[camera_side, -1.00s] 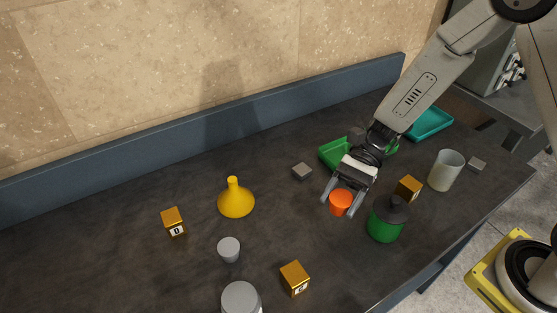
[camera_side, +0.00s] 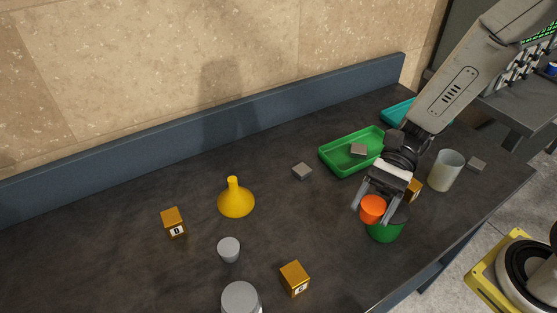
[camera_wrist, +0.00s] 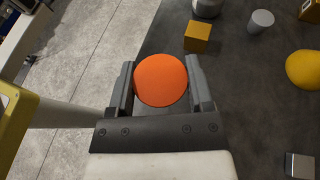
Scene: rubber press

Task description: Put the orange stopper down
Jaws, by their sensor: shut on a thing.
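The orange stopper (camera_side: 372,209) is held between the fingers of my gripper (camera_side: 373,211) in the side view. In the wrist view the orange stopper (camera_wrist: 160,80) fills the gap between both fingers of my gripper (camera_wrist: 160,82). In the side view the stopper is in front of the green jar (camera_side: 385,232) and hides part of its top. I cannot tell the exact height of the stopper above the table or whether it touches the jar.
A green tray (camera_side: 336,164) with a grey block (camera_side: 358,151) lies behind my gripper. A white cup (camera_side: 446,170) stands to the right, and a gold cube (camera_side: 416,190) is partly hidden. A yellow funnel (camera_side: 236,200) and a grey stopper (camera_side: 229,249) stand left, with clear table between.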

